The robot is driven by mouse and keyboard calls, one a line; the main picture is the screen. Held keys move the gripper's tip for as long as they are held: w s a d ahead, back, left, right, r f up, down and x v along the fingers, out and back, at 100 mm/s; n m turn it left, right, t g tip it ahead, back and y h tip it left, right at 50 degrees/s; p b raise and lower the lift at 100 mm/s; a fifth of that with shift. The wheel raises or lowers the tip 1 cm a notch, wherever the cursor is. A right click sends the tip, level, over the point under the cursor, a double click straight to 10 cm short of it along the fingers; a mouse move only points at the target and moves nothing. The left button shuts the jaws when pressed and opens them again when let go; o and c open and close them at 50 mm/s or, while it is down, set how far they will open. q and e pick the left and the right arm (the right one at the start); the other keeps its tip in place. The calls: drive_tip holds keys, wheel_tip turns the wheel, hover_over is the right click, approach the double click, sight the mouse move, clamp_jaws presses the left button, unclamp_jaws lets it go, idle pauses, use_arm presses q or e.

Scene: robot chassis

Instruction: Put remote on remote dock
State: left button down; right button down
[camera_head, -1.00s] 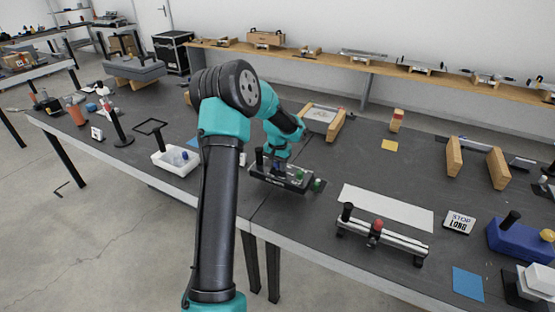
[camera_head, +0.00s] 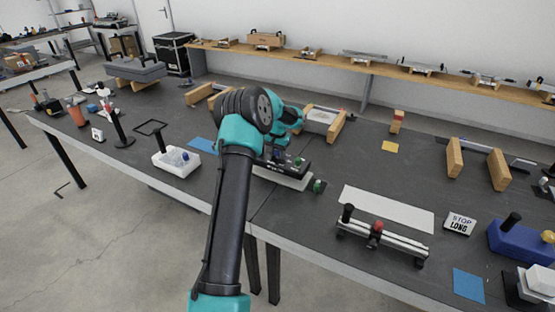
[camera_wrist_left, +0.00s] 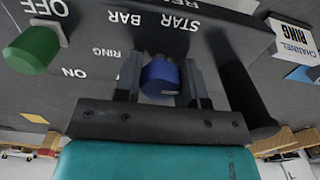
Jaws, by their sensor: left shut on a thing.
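My left gripper (camera_wrist_left: 162,90) is shut on a blue knob (camera_wrist_left: 160,76) that stands on a dark panel with white lettering in the left wrist view. A green knob (camera_wrist_left: 32,48) sits near the "OFF" label on the left, and a black post (camera_wrist_left: 246,95) stands on the right. In the head view the dark panel (camera_head: 291,167) shows below my wrist, above a light slab (camera_head: 285,180); the fingertips are hidden there. I cannot tell for certain which thing is the remote or which is the dock. My right gripper is not in view.
A rail device with a red knob (camera_head: 376,228) and a white sheet (camera_head: 388,209) lie to the right. Wooden blocks (camera_head: 336,126) stand behind the panel. The table's front edge is close.

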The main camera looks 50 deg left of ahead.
sight(277, 158)
use_arm(q)
drive_tip(key=shift+w, duration=0.1)
drive_tip(key=shift+w+a+f, duration=0.1)
drive_tip(key=shift+a, duration=0.1)
drive_tip(key=shift+f, duration=1.6)
drive_tip(key=shift+f, duration=0.15)
drive_tip(key=c, duration=0.7)
unclamp_jaws()
wheel_tip(277, 158, up, 12)
drive_tip(key=shift+r, duration=0.15)
